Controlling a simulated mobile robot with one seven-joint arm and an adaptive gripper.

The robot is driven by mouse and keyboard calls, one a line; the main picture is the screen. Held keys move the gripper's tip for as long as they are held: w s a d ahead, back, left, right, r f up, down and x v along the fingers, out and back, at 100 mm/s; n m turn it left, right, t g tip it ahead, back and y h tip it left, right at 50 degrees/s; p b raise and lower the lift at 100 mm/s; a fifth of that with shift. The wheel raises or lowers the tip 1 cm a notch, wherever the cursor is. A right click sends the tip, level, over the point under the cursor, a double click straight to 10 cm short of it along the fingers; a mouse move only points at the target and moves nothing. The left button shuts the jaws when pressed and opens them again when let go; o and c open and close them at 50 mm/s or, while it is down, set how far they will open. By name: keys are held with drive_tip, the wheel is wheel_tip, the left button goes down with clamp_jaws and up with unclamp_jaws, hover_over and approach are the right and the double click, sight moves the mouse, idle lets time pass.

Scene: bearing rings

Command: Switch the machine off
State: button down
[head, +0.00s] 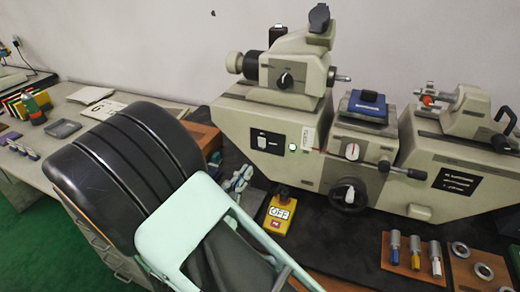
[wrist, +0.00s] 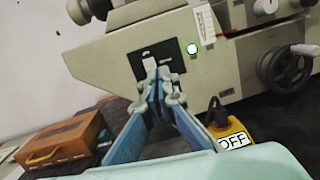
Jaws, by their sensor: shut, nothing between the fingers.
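The machine (head: 300,120) is a large beige bench instrument at the back of the table. A black switch panel (head: 267,141) is on its front left face, with a small pale round lamp (head: 292,147) to its right. In the wrist view the lamp (wrist: 193,48) looks white with a green rim. My gripper (head: 240,178) is shut and empty, low in front of the machine. In the wrist view my fingertips (wrist: 163,78) overlap the lower part of the switch panel (wrist: 150,57); I cannot tell whether they touch it.
A yellow box marked OFF (head: 280,212) sits right of my gripper. A handwheel (head: 348,195) sticks out from the machine. Wooden trays with pins (head: 414,252) and rings (head: 483,271) lie at the front right. A wooden case (wrist: 65,140) stands to the left.

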sight(261, 138)
drive_tip(key=shift+s+a+f+n+t+y, duration=0.2)
drive_tip(key=shift+s+a+f+n+y, duration=0.15)
drive_tip(key=shift+a+f, duration=0.2)
drive_tip(key=shift+s+a+f+n+t+y, duration=0.25)
drive_tip(key=shift+a+f+n+y, duration=0.2)
drive_tip(key=shift+a, duration=0.15)
drive_tip(key=shift+w, duration=0.1)
drive_tip(key=p+x, duration=0.2)
drive_tip(key=x, duration=1.2)
drive_tip(key=shift+w+d+r+p, duration=0.2)
drive_tip(key=shift+w+r+p, duration=0.15)
drive_tip(key=shift+r, duration=0.15)
drive_tip(key=shift+r+g+p, duration=0.1)
drive_tip(key=shift+g+p, duration=0.35)
drive_tip(key=shift+g, duration=0.1)
